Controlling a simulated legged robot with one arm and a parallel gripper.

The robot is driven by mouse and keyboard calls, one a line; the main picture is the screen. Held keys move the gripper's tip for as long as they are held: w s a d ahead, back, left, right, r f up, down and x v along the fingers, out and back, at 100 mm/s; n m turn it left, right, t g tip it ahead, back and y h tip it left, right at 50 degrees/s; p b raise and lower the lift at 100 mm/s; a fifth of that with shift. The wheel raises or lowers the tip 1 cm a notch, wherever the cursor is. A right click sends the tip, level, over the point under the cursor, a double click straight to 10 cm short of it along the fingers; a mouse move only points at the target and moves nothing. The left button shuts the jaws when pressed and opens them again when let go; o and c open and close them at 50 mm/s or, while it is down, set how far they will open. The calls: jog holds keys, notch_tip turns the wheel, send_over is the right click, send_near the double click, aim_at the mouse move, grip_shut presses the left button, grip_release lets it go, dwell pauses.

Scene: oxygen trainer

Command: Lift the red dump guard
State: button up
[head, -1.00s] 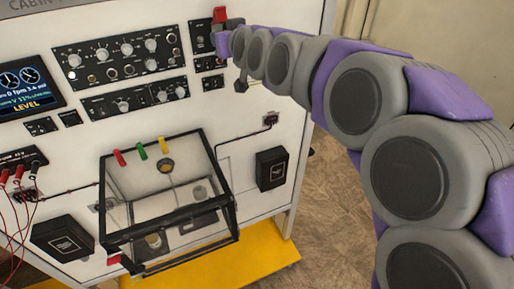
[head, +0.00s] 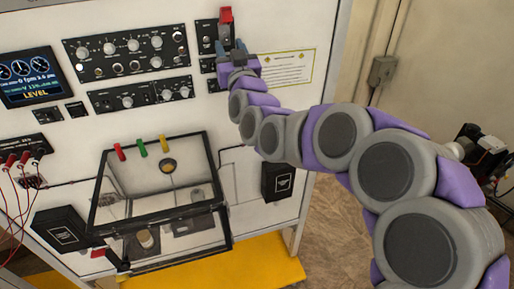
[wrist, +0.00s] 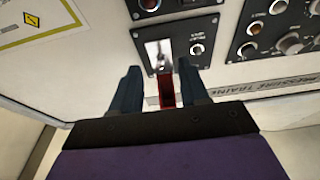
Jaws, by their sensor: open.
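The red dump guard (head: 226,15) shows at the top of a small black switch panel (head: 207,36), upper right on the trainer face. My gripper (head: 232,48) is just below it in the head view, fingers pointing up at the panel. In the wrist view, the two dark fingers (wrist: 157,72) are apart, with the red guard (wrist: 167,92) showing in the gap between them. A bright metal switch plate (wrist: 159,54) is visible at the guard's base. I cannot tell whether a finger touches the guard.
Other black knob panels (head: 126,50) lie left of my gripper, and a yellow-bordered label (head: 287,70) lies to its right. A clear box with a black frame (head: 160,195) projects below. A black box (head: 278,182) is mounted lower right.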

jog(key=shift+w+a+f+t, duration=0.1)
jog(key=shift+a+f+t, duration=0.1)
jog(key=shift+f+t, duration=0.1)
jog(key=shift+d, duration=0.2)
jog(key=f+b+v, duration=0.1)
jog(key=b+v, duration=0.8)
jog(key=v, duration=0.8)
notch_tip(320, 180, down, 10)
jog(key=n+g+b, duration=0.1)
jog(key=g+b, duration=0.1)
jog(key=g, duration=0.2)
jog(key=shift+s, duration=0.25)
jog(key=shift+a+f, duration=0.1)
jog(key=shift+a, duration=0.05)
